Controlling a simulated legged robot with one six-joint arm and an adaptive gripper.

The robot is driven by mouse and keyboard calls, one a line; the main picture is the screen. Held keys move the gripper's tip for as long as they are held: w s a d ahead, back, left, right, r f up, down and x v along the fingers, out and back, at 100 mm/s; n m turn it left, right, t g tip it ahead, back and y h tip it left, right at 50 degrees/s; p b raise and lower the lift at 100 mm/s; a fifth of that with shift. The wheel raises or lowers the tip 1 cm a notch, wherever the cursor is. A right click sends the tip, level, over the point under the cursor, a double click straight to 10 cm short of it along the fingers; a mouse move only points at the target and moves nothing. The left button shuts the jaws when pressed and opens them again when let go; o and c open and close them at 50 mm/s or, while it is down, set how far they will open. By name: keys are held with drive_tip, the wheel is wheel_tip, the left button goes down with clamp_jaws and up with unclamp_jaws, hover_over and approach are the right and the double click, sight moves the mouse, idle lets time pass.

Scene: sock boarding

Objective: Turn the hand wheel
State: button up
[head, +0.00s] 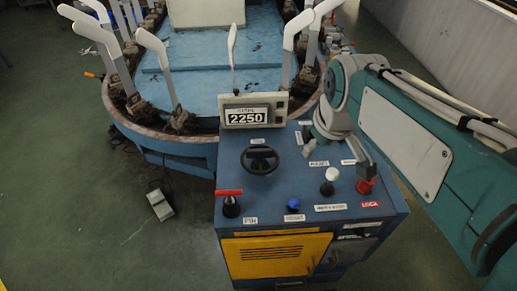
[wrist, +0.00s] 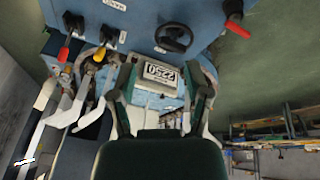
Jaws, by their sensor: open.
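The hand wheel (head: 259,160) is a small black wheel on the sloped top of a blue control console (head: 232,203), left of my arm in the head view. In the wrist view, which looks upside down, the hand wheel (wrist: 173,37) shows beyond my fingertips, toward the top. My gripper (wrist: 163,85) has its two dark fingers spread apart with nothing between them. They frame the number display (wrist: 160,76) behind them. In the head view my arm comes in from the right, its end over the console's right part. My gripper is apart from the wheel.
The display (head: 247,118) reading 2250 stands at the console's back edge. Behind is a round blue machine (head: 190,143) with upright white forms.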

drive_tip(key=w+a+f+n+g, duration=0.1)
drive_tip(key=w+a+f+n, duration=0.15)
drive_tip(key=w, duration=0.35)
drive_tip(key=w+a+f+n+g, duration=0.1)
drive_tip(key=w+a+f+n, duration=0.1)
drive_tip(key=w+a+n, duration=0.3)
drive_tip(key=n+g, duration=0.2)
drive_tip(key=n, duration=0.3)
hover_over(260, 150)
wheel_tip(260, 150, down, 8)
drive_tip(key=f, duration=0.1)
drive_tip(key=shift+w, duration=0.15)
wheel_tip(260, 150, down, 10)
drive_tip(key=shift+f, duration=0.25)
clamp_jaws()
